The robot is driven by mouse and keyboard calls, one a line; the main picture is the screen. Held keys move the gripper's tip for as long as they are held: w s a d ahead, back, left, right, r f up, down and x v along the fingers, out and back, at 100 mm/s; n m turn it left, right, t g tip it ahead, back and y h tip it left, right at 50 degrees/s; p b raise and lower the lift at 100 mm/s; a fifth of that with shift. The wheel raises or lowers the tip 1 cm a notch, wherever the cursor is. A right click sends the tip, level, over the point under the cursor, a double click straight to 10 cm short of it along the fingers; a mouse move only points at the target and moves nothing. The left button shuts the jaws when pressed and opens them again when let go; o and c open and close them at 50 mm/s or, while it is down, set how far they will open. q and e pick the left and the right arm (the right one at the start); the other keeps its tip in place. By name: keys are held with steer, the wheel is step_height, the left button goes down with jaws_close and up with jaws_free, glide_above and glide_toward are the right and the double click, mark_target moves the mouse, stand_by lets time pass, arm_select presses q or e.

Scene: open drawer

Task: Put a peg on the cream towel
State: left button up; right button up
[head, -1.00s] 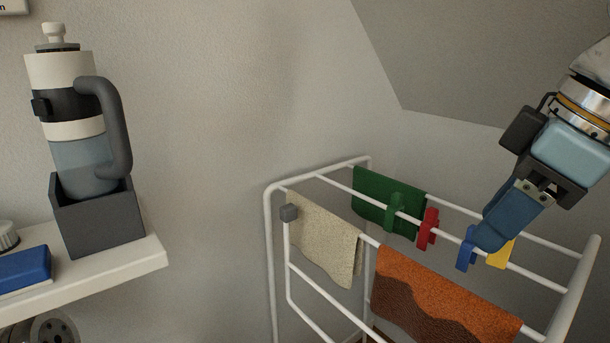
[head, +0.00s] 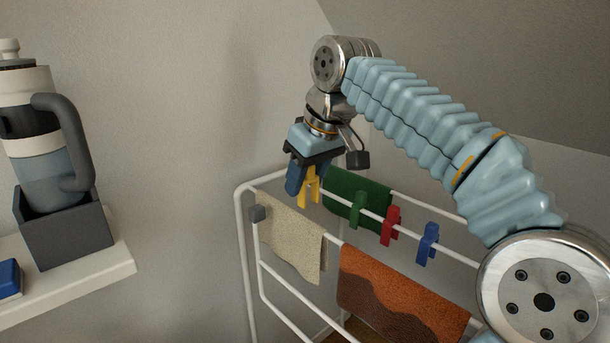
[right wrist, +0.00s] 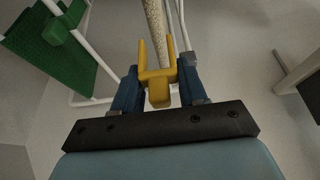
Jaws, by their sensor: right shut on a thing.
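The cream towel (head: 293,243) hangs over the front rail of the white drying rack, at its left end. My right gripper (head: 304,188) is shut on the yellow peg (head: 311,190), above and behind the towel in the head view. In the right wrist view the yellow peg (right wrist: 157,75) sits between the two blue fingers, its open prongs facing the rail and the edge of the cream towel (right wrist: 156,22). I cannot tell whether the prongs touch the towel. My left gripper is not in view.
An orange-brown towel (head: 400,296) hangs right of the cream one. A white shelf (head: 100,272) with a bottle (head: 40,165) stands left.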

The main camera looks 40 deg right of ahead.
mark_target(305, 218)
steer(key=shift+f, duration=0.1)
steer(key=shift+f+b, duration=2.4)
steer(key=shift+f, duration=0.6)
steer(key=shift+f+b, duration=0.45)
steer(key=shift+f, duration=0.2)
steer(key=o, duration=1.1)
steer(key=shift+s+r, duration=0.1)
steer(key=shift+r, duration=0.05)
steer(key=p+v, duration=0.4)
steer(key=v, duration=0.9)
steer(key=shift+r, duration=0.25)
